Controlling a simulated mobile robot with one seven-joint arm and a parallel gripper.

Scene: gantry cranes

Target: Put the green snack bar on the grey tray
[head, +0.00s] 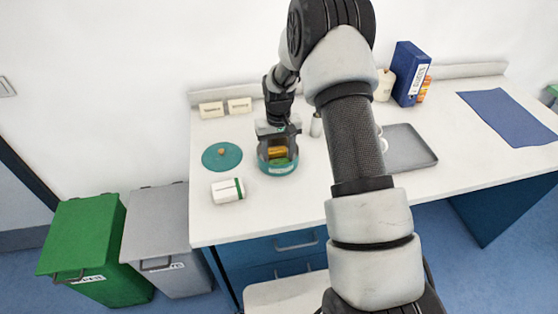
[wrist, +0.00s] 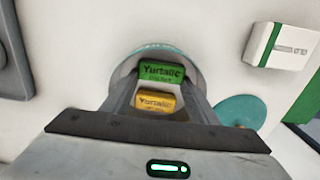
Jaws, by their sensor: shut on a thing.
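The green snack bar (wrist: 162,73) is between my gripper's fingertips (wrist: 162,80) in the wrist view, spanning the gap. My gripper (head: 279,147) points down into a round teal tin (head: 279,171) and is shut on the green bar. The bar (head: 280,163) shows low inside the tin in the head view; I cannot tell if it touches the bottom. A yellow bar (wrist: 155,102) lies beside it, apart from the fingers. The grey tray (head: 412,152) lies to the right, flat on the counter, partly hidden by my arm.
A teal lid (head: 222,157) and a white box with a green stripe (head: 228,190) lie left of the tin. A blue binder (head: 409,73) and bottles stand behind the tray. A blue mat (head: 510,117) lies far right.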

